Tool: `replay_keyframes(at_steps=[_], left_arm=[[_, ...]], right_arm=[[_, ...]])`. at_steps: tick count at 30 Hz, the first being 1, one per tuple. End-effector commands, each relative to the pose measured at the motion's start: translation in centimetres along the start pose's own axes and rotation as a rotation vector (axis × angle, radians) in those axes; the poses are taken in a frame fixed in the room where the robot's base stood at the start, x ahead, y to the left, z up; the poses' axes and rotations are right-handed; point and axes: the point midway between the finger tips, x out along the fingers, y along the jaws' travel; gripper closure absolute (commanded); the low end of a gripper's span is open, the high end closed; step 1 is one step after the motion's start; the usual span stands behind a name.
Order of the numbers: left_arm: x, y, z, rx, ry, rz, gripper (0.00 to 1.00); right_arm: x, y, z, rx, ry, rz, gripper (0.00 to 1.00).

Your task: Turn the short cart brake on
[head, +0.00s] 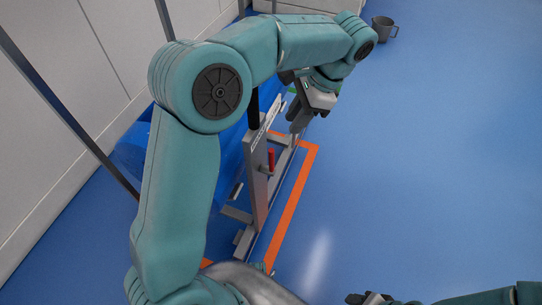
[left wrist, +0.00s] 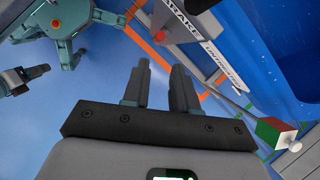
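The cart (head: 257,185) has a grey metal frame and blue tubs (head: 139,150), largely hidden behind my left arm. I cannot tell for sure that this is the brake. My left gripper (head: 299,122) is beside the cart's far end. In the left wrist view its fingers (left wrist: 160,66) are apart with nothing between them, and the block is off to their right. My right gripper (head: 370,299) is partly cut off at the bottom edge.
A red upright part (head: 271,160) and a black grip (head: 254,107) show on the cart frame. Orange tape (head: 291,205) marks the floor around the cart. The blue floor to the right is clear; a pale wall is left.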

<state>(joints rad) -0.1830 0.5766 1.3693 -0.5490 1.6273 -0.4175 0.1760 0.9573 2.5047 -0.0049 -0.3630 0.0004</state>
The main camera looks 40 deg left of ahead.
Motion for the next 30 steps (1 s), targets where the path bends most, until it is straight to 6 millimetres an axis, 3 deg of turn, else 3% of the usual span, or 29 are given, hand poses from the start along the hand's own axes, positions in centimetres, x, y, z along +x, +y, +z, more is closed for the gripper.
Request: replay_keyframes(at_steps=[9, 15, 21, 30], left_arm=[[8.2, 0.1, 0.2, -0.001, -0.003, 0.004, 0.73], [12.2, 0.1, 0.2, -0.001, -0.002, 0.004, 0.73], [14.2, 0.1, 0.2, 0.000, 0.000, 0.002, 0.73], [14.6, 0.1, 0.2, -0.001, 0.000, 0.002, 0.73]], right_arm=[[2.6, 0.9, 0.0, 0.000, 0.000, 0.000, 0.48], [3.7, 1.3, -0.1, 0.000, 0.000, 0.000, 0.48], [4.1, 1.5, -0.1, 0.000, 0.000, 0.000, 0.48], [4.1, 1.5, -0.1, 0.000, 0.000, 0.000, 0.48]])
